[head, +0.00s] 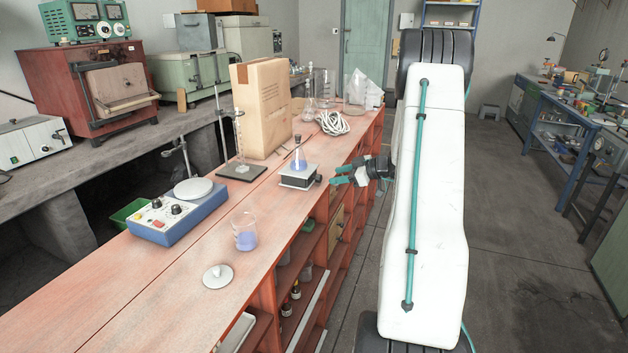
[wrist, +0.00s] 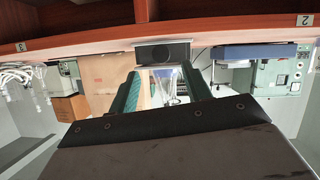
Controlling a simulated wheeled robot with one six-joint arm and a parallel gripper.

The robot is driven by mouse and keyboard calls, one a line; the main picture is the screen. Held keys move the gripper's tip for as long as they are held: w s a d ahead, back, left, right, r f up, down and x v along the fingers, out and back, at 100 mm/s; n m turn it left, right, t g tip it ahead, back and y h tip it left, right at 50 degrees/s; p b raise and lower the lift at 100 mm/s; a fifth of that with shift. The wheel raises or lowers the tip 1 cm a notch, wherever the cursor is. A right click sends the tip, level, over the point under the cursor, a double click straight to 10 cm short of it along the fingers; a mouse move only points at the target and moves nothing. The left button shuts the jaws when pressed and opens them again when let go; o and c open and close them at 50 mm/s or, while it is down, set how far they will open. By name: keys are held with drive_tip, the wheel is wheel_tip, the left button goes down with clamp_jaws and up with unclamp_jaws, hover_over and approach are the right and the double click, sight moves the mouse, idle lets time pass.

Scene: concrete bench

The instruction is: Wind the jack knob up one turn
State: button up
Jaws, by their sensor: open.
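The lab jack (head: 298,179) stands near the right edge of the reddish bench, with a small flask of blue liquid (head: 300,163) on its top plate. Its dark knob (head: 318,178) faces my gripper. My gripper (head: 335,177) is open, its teal fingers pointing at the knob from the right, with a small gap in the head view. In the wrist view, which looks upside down, the jack's dark end (wrist: 160,52) lies between and beyond my two fingers (wrist: 160,74). The knob's outline is hard to make out there. Nothing is held.
The aisle floor right of the bench is clear.

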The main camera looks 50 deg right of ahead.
sight(321, 178)
drive_tip(key=x, duration=0.6)
drive_tip(key=shift+w+a+f, duration=0.1)
drive_tip(key=shift+w+a, duration=0.1)
drive_tip(key=shift+w, duration=0.1)
drive_tip(key=c, duration=1)
